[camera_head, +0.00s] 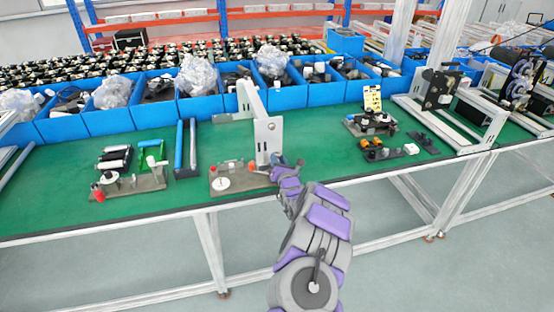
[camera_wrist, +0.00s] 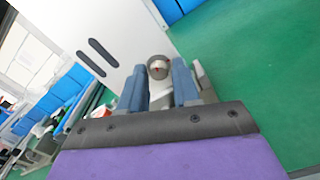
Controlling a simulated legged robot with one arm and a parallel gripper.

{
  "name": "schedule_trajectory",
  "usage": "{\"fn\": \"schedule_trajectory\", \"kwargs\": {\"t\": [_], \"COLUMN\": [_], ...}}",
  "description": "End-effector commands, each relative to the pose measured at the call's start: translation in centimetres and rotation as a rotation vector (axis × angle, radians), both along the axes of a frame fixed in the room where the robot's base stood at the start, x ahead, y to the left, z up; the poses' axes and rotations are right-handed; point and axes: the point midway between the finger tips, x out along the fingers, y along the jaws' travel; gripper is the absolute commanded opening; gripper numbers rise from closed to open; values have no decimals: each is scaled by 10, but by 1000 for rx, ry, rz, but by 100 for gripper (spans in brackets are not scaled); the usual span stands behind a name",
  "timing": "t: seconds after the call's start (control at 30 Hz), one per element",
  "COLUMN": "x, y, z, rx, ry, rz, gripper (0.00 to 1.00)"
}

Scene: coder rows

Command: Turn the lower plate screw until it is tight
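A white upright plate (camera_head: 268,137) stands on a grey base on the green bench, in the middle of the head view. It fills the upper part of the wrist view (camera_wrist: 120,35), with two dark slots. A round metal screw head (camera_wrist: 158,67) with a small red mark shows at the plate's edge in the wrist view. My gripper (camera_wrist: 160,72) has two blue-grey fingers standing apart, with the screw head between their tips; contact cannot be told. In the head view my gripper (camera_head: 284,168) is at the plate's lower end and hides the screw there.
A grey fixture (camera_head: 130,185) with a red knob stands left on the green bench (camera_head: 60,190). Small orange and white parts (camera_head: 375,152) lie right. Blue bins (camera_head: 205,106) line the back. The bench's front edge runs under my arm.

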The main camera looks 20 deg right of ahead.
Motion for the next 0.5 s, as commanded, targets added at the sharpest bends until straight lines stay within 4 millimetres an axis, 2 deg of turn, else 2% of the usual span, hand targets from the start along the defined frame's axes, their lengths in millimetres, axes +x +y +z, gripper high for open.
{"fn": "schedule_trajectory", "kwargs": {"t": [0.1,0.33,0.5], "x": [0,0,0], "y": [1,1,3], "z": [0,1,2], "rx": [-1,-24,-248], "ry": [0,0,3], "rz": [1,2,4], "gripper": [40,40,40]}}
